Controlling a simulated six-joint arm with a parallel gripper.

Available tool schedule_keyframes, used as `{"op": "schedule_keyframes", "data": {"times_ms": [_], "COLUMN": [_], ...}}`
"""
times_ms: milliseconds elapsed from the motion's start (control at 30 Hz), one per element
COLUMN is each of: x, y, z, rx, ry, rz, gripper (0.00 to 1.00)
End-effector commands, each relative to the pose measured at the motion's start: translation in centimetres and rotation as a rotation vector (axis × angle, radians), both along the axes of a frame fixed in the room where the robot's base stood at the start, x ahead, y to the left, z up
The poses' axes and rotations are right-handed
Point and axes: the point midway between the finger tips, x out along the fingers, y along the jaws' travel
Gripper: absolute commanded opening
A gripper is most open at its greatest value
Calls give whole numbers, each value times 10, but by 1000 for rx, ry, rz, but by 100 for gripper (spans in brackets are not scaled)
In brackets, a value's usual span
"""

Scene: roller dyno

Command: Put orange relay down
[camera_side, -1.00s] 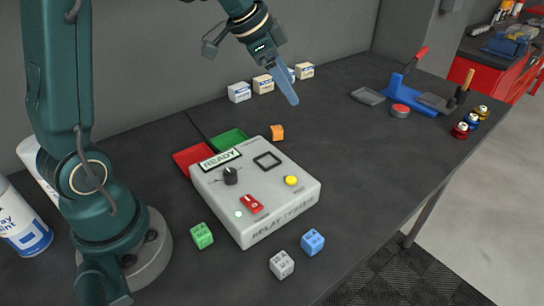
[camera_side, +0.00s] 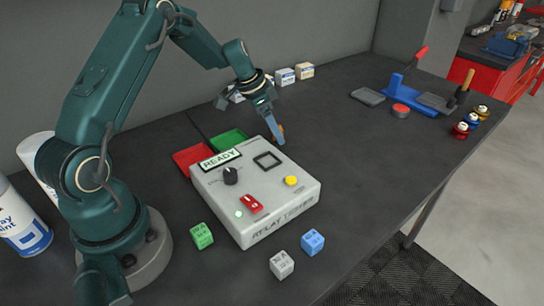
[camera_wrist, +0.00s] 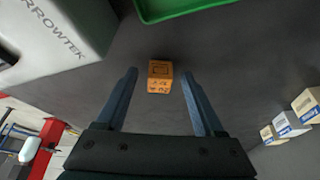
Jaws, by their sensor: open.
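The orange relay (camera_wrist: 159,77) rests on the dark bench in the wrist view, ahead of and between my two spread fingers. In the side view only a sliver of the orange relay (camera_side: 281,130) shows behind my finger, beside the back edge of the tester. My gripper (camera_wrist: 158,72) is open, with its blue fingers on either side of the relay and nothing clamped. In the side view my gripper (camera_side: 279,140) points down beside the relay tester (camera_side: 262,205). Whether the fingertips touch the relay or bench cannot be told.
The tester reads READY. A green tray (camera_side: 228,140) and a red tray (camera_side: 188,158) lie behind it. Green (camera_side: 201,236), grey (camera_side: 282,265) and blue (camera_side: 312,242) relays sit in front. Small boxes (camera_side: 304,71) stand along the wall.

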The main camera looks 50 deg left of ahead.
Motion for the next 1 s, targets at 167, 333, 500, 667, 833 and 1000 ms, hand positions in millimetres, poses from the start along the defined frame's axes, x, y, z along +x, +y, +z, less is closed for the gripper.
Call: {"op": "schedule_keyframes", "data": {"times_ms": [167,333,500,667,833,1000], "x": [1,1,1,1,1,2], "y": [0,0,0,0,0,0], "z": [-2,-2,-2,-2,1,17], "rx": [0,0,0,0,1,2], "ry": [-1,0,0,0,-1,-5], "rz": [0,0,0,0,-1,-1], "gripper": [70,47,0,0,0,0]}}
